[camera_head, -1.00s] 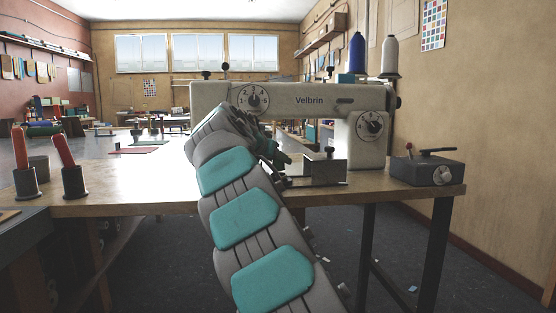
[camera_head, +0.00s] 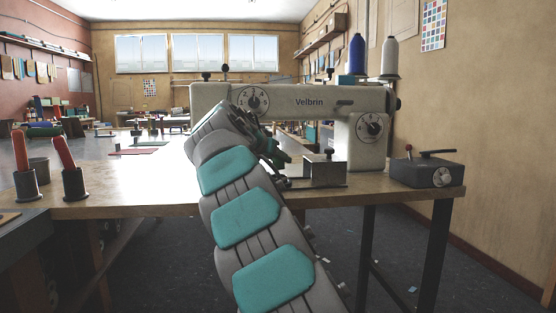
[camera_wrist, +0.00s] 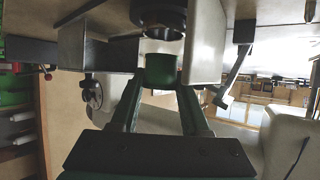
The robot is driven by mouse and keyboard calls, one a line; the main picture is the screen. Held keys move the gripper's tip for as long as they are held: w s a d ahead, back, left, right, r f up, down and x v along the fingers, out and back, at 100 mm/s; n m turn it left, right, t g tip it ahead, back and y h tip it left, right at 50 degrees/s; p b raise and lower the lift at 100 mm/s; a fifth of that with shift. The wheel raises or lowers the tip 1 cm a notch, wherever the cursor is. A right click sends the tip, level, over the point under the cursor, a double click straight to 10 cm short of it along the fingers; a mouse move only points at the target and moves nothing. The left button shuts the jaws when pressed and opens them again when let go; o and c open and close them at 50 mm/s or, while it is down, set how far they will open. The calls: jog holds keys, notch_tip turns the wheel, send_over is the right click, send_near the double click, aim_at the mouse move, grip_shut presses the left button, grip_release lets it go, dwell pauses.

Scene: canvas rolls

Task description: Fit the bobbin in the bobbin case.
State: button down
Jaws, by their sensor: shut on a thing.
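In the wrist view a small green bobbin (camera_wrist: 161,71) sits between my fingertips. My gripper (camera_wrist: 160,88) is shut on it. The dark round bobbin case (camera_wrist: 160,17) is just above the bobbin in that picture, with its opening facing it. A small gap shows between them, so the bobbin looks outside the case and roughly lined up with it. In the head view my gripper (camera_head: 281,163) is under the sewing machine's arm, partly hidden by my own arm. The bobbin and the case cannot be made out there.
The white sewing machine (camera_head: 318,103) stands over the wooden table (camera_head: 135,187). A metal block (camera_head: 325,174) is close right of my gripper. A grey control box (camera_head: 428,172) stands at the right edge. Two dark cups with red-handled tools (camera_head: 74,183) (camera_head: 27,185) stand at left.

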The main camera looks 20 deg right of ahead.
notch_tip(320, 180, up, 4)
jog(key=p, duration=0.2)
jog(key=shift+p, duration=0.35)
dwell(0.4)
